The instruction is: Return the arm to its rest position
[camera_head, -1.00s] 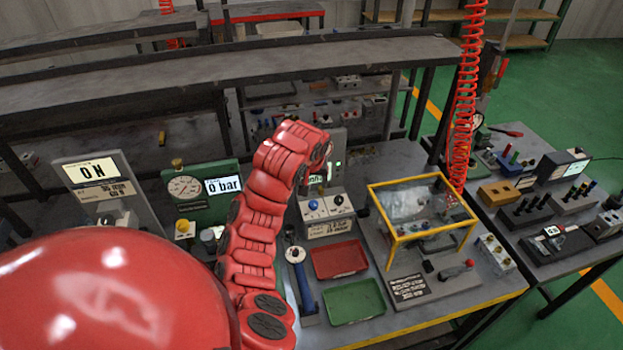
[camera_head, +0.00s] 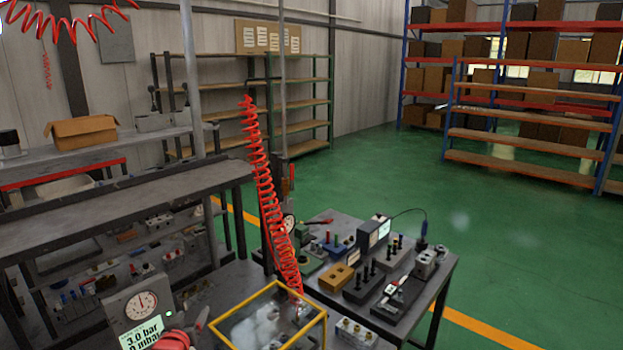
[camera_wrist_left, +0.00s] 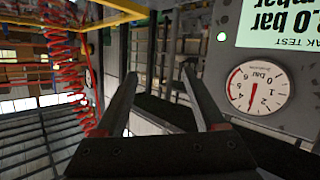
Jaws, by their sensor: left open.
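My left gripper (camera_wrist_left: 160,78) is open in the left wrist view, with two dark fingers apart and nothing between them. In the head view only a red piece of my left arm (camera_head: 174,341) shows at the bottom edge, in front of the test unit. The grey leak test unit (camera_head: 136,298) has a round gauge and a lit display reading 3.0 bar. It shows upside down in the left wrist view (camera_wrist_left: 290,115), to the right of the fingers and apart from them. My right gripper is not in view.
A yellow-framed clear guard (camera_head: 268,322) stands beside the test unit. A red coiled hose (camera_head: 268,195) hangs behind it. A side table (camera_head: 415,300) holds several valve blocks. Grey shelving (camera_head: 130,205) stands at the left. Green floor on the right is open.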

